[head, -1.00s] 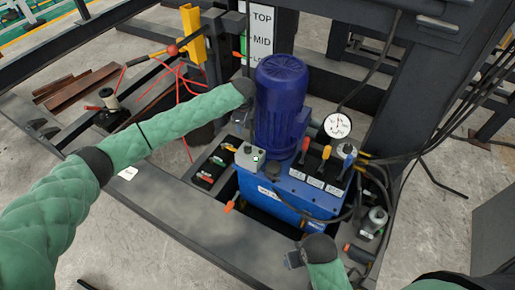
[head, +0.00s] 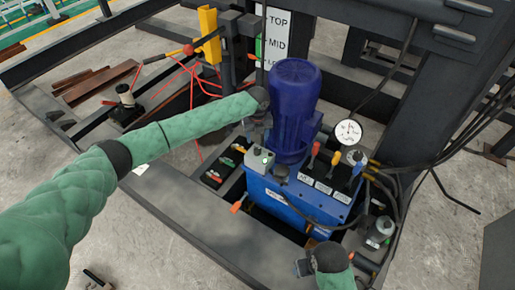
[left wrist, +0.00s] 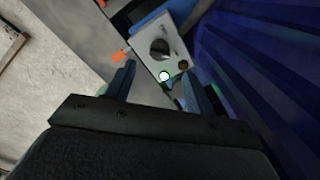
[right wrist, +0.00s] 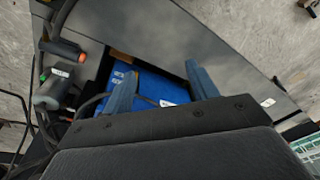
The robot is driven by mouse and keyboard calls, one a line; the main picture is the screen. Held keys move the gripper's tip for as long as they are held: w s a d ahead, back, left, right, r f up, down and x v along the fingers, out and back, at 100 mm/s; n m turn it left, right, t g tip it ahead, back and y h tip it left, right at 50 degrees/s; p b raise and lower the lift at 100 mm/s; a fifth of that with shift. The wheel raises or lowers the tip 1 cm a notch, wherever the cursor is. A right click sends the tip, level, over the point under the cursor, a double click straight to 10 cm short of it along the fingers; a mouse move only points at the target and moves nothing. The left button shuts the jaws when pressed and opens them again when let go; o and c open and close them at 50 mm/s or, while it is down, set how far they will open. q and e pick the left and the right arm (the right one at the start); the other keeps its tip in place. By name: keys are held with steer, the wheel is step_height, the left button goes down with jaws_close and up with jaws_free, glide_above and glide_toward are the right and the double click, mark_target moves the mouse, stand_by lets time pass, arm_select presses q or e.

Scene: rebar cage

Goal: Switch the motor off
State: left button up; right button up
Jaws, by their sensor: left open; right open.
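The blue motor (head: 295,108) stands upright on the blue power unit (head: 290,195). A small grey switch box (head: 261,160) with a lit green lamp sits at the motor's front left. In the left wrist view, the switch box (left wrist: 158,45) shows a black rotary knob (left wrist: 160,48), a bright lamp (left wrist: 164,76) and a dark button. My left gripper (head: 258,138) is just above and behind the box; its open, empty fingers (left wrist: 162,85) point at the box's lamp end. My right gripper (head: 303,267) is open and empty near the frame's front edge; its fingers (right wrist: 160,80) also show in the right wrist view.
Levers with red, orange and blue handles (head: 333,160) and a pressure gauge (head: 348,132) stand right of the motor. Black hoses (head: 385,190) hang at the right. A dark steel frame (head: 190,205) surrounds the unit. A TOP/MID sign (head: 276,38) stands behind.

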mark_target(257, 150)
arm_select(q)
steer(key=shift+f+p, duration=0.85)
steer(key=shift+f, duration=2.95)
arm_select(e)
step_height(257, 150, down, 7)
steer(key=shift+w+f, duration=0.2)
steer(key=shift+w, duration=0.25)
arm_select(q)
steer(key=c, duration=1)
